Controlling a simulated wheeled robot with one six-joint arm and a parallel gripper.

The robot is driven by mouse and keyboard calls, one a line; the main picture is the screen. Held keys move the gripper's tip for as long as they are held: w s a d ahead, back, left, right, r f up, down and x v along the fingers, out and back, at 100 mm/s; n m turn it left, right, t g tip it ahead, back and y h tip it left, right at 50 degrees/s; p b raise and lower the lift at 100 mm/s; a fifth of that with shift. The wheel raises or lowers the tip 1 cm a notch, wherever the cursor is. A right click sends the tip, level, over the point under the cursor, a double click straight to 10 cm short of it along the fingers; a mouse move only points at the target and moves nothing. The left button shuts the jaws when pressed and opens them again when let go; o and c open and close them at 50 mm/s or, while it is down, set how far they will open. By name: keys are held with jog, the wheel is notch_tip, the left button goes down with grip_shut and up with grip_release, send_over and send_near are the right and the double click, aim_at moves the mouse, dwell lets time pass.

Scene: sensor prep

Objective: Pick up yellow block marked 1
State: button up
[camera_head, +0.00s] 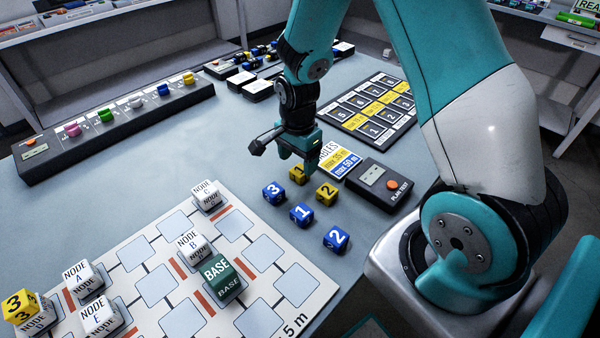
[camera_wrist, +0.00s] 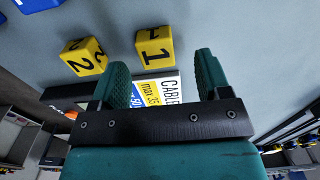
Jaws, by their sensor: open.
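The yellow block marked 1 (camera_head: 298,174) sits on the grey table, partly hidden behind my gripper in the head view. In the wrist view the yellow block marked 1 (camera_wrist: 154,48) lies between the lines of my two fingers, just beyond their tips, its number facing the camera. My gripper (camera_head: 296,160) points down over it, close to the block. The wrist view shows my gripper (camera_wrist: 162,68) open, with nothing held between the fingers. The yellow block marked 2 (camera_head: 326,194) stands close beside it, and also shows left of the fingers in the wrist view (camera_wrist: 83,57).
Blue blocks marked 3 (camera_head: 273,193), 1 (camera_head: 301,214) and 2 (camera_head: 336,239) stand nearby. A cables card (camera_head: 340,160) and a play/test box (camera_head: 379,185) lie to the right. A numbered tray (camera_head: 352,123) is behind. The node board (camera_head: 140,262) fills the front left.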

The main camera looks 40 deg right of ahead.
aim_at(300, 170)
jog(key=f, duration=0.3)
jog(key=shift+s+d+f, duration=0.1)
jog(key=shift+s+f, duration=0.1)
jog(key=shift+f, duration=0.15)
jog(key=c, duration=1)
jog(key=shift+r, duration=0.15)
